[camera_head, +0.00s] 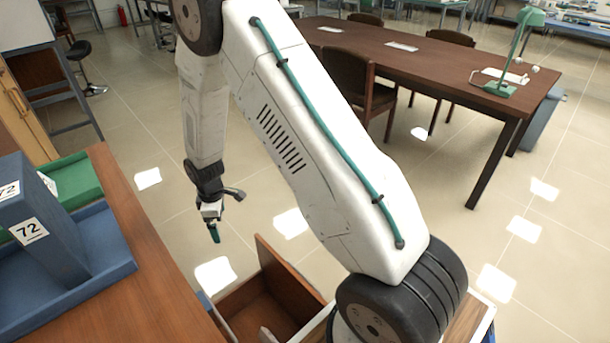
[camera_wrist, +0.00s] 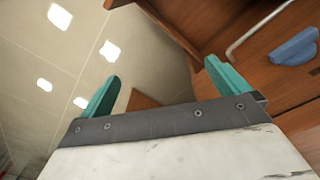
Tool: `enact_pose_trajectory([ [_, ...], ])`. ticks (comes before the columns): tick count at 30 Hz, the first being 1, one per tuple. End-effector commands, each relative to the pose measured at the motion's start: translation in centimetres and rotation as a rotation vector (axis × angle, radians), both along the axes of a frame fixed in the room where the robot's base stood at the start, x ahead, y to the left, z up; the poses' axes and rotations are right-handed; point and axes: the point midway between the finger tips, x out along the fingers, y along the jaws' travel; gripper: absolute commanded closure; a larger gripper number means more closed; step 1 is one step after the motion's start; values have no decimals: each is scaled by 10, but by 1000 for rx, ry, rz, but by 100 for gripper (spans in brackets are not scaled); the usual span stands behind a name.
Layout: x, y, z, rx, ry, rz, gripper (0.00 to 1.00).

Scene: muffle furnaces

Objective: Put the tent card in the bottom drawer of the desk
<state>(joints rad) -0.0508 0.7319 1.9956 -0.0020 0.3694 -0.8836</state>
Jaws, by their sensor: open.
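I cannot pick out a tent card with certainty in either view. The wooden desk (camera_head: 130,258) is at the lower left in the head view. A drawer (camera_head: 262,308) stands open beside it, and its inside that shows looks empty; my arm hides part of it. My gripper (camera_head: 214,232) hangs above the floor beside the desk, beyond the drawer. In the wrist view my gripper (camera_wrist: 158,95) has its green fingertips wide apart with nothing between them. A blue piece (camera_wrist: 295,47) shows against a brown wooden face at the right; I cannot tell what it is.
A blue tray (camera_head: 112,270) on the desk holds a blue block (camera_head: 50,235) labelled 72, with a green tray (camera_head: 78,180) behind. A long table (camera_head: 420,60) with chairs and a green lamp (camera_head: 518,50) stands at the back right. Tiled floor between is clear.

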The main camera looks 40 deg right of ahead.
Motion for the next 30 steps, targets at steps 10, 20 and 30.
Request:
enact_pose_trajectory([
  [10,-61,-11,191,17,-31,-287,0],
  [20,-172,-20,310,38,-49,-558,0],
  [30,-302,-26,365,61,-65,-825,0],
])
